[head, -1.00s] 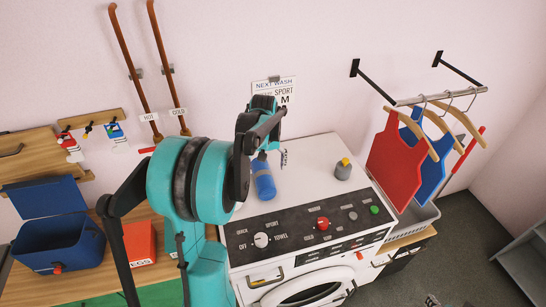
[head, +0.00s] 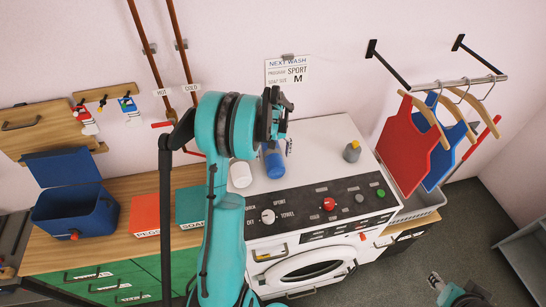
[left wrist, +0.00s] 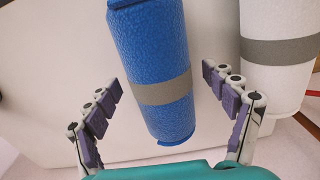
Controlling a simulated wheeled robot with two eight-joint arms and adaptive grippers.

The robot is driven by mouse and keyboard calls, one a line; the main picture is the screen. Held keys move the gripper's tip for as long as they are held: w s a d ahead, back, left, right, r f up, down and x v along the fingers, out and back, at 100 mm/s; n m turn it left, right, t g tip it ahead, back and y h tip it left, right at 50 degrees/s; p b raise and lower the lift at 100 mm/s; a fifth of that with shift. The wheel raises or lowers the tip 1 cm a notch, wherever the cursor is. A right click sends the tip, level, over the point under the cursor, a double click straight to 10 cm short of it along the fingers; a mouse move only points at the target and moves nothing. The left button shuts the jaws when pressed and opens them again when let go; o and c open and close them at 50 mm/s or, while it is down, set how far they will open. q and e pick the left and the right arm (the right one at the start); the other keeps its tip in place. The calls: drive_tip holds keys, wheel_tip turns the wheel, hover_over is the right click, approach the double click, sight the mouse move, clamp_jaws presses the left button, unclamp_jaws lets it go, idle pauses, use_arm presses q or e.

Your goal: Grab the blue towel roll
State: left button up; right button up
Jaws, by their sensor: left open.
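The blue towel roll (head: 273,162), with a grey band, stands or lies on the white washing machine's top (head: 320,145). It fills the middle of the left wrist view (left wrist: 152,65). My left gripper (head: 274,124) is over the roll in the head view, which hides part of it. In the left wrist view the gripper (left wrist: 160,80) is open, with one finger on each side of the roll and gaps between. A white roll with a grey band (left wrist: 280,50) is to the right there; it shows left of the blue one in the head view (head: 240,174).
The control panel (head: 310,207) runs along the front. Red and blue aprons (head: 405,150) hang at right. Red and teal boxes and a blue bin (head: 75,212) are at left.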

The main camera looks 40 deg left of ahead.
use_arm(q)
drive_tip(key=shift+r, duration=0.1)
drive_tip(key=c, duration=1.4)
